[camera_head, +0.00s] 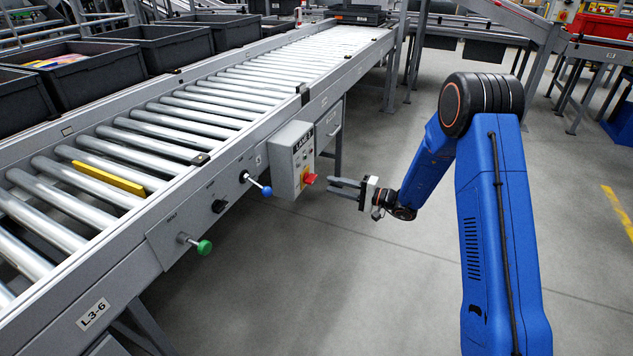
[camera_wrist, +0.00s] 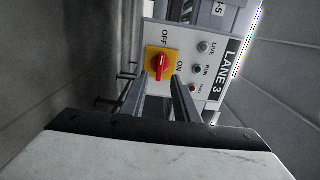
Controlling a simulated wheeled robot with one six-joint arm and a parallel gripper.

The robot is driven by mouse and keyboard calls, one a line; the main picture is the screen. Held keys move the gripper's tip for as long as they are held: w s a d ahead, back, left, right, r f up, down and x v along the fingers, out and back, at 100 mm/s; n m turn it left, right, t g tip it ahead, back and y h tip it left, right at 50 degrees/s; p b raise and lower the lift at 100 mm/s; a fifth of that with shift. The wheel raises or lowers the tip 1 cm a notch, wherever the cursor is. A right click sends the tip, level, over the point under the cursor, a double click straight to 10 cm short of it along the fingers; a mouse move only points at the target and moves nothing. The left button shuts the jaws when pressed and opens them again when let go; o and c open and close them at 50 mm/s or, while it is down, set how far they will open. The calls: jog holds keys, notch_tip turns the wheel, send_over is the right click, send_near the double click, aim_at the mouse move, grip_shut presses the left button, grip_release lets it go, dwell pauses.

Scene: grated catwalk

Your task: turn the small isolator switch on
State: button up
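The isolator switch is a small red rotary knob (camera_head: 309,179) on a yellow plate, on the front of a grey LANE 3 control box (camera_head: 293,160). In the wrist view, the red knob (camera_wrist: 160,64) lies along the picture's vertical, in line with the OFF mark above it; the ON mark is to its right. My gripper (camera_head: 330,186) is just right of the knob in the head view, with a small gap. In the wrist view its two fingers (camera_wrist: 158,84) are apart, below and to either side of the knob, with nothing between them.
The box hangs on the side rail of a roller conveyor (camera_head: 215,100). Near it are a blue-tipped lever (camera_head: 266,191), a black knob (camera_head: 219,206) and a green knob (camera_head: 204,247). Lamps sit beside the switch (camera_wrist: 197,69).

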aim_at(314, 180)
jog(key=x, duration=0.7)
jog(key=shift+a+f, duration=0.1)
jog(key=shift+a, duration=0.1)
grip_shut()
